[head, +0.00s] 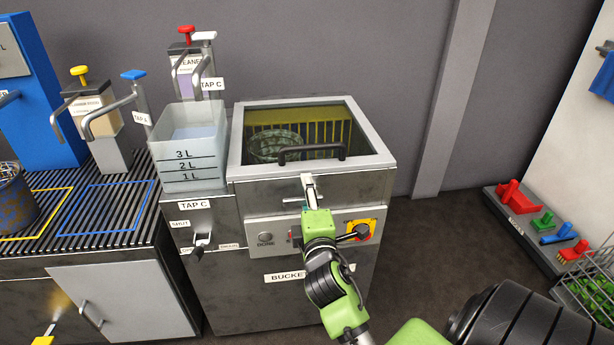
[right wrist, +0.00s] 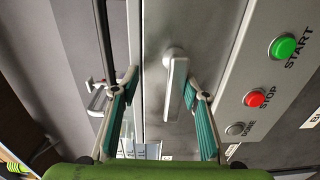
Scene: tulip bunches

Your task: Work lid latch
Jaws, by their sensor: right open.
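The bucket washer's lid (head: 312,132) is a metal frame with a window and a black bar handle (head: 312,152). It looks down on the cabinet. The latch (right wrist: 176,88) is a pale metal lever on a round pivot on the cabinet's front, just below the lid edge. My right gripper (head: 310,188) is at the latch in the head view and hides part of it. In the right wrist view my right gripper (right wrist: 160,82) is open, with the lever between its teal-padded fingers, closer to the right finger. Contact is unclear. My left gripper is out of view.
A green START button (right wrist: 284,47) and a red STOP button (right wrist: 256,98) are beside the latch. A black knob on a yellow plate (head: 360,231) is right of my gripper. A clear measuring tank (head: 190,145) stands left of the lid.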

